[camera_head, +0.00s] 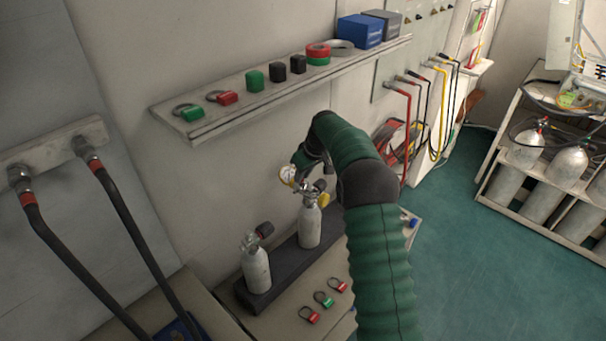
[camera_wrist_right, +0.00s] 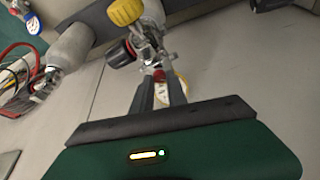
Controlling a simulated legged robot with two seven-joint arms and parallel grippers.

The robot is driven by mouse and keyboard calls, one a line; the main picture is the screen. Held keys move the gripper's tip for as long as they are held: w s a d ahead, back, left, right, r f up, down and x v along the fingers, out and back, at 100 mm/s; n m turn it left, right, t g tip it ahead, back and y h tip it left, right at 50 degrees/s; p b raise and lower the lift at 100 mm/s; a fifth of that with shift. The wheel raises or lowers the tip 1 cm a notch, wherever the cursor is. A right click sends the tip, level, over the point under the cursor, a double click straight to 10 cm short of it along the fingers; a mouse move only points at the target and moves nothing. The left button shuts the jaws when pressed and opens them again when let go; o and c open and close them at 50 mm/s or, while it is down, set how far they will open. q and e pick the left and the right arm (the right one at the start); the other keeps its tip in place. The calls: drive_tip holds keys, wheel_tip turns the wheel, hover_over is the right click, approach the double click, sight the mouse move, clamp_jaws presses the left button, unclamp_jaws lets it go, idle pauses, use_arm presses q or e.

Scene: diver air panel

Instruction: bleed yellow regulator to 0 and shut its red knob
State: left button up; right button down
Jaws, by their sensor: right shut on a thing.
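The regulator with the yellow knob (camera_head: 324,199) sits on top of a white cylinder (camera_head: 309,228). In the right wrist view its yellow knob (camera_wrist_right: 125,12) is at the top, and a black knob with a red ring (camera_wrist_right: 118,53) is at the left of the metal body. My right gripper (camera_wrist_right: 160,78) is shut on a small red part (camera_wrist_right: 159,75) of this regulator. The round gauge (camera_head: 288,174) faces out in the head view, too small to read; in the wrist view the fingers partly hide it. My left gripper is not in view.
Several padlocks (camera_head: 325,299) lie on the bench in front. A wall shelf (camera_head: 230,117) runs above the cylinders.

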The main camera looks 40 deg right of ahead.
drive_tip(key=m, duration=0.1)
drive_tip(key=m+h+p, duration=0.1)
drive_tip(key=shift+a+r+m, duration=0.1)
drive_tip(key=shift+a+m, duration=0.1)
drive_tip(key=shift+m, duration=0.2)
drive_tip(key=m+h+p, duration=0.1)
drive_tip(key=m, duration=0.1)
drive_tip(key=shift+w+a+m+g+p, duration=0.1)
drive_tip(key=shift+a+m+g+p, duration=0.05)
drive_tip(key=shift+m+g+p, duration=0.25)
drive_tip(key=shift+w+m+g+h+p, duration=0.1)
drive_tip(key=shift+m+g+h+p, duration=0.45)
drive_tip(key=shift+m+p, duration=1.1)
drive_tip(key=shift+m+b, duration=0.4)
drive_tip(key=shift+m, duration=0.15)
drive_tip(key=c, duration=1.3)
unclamp_jaws()
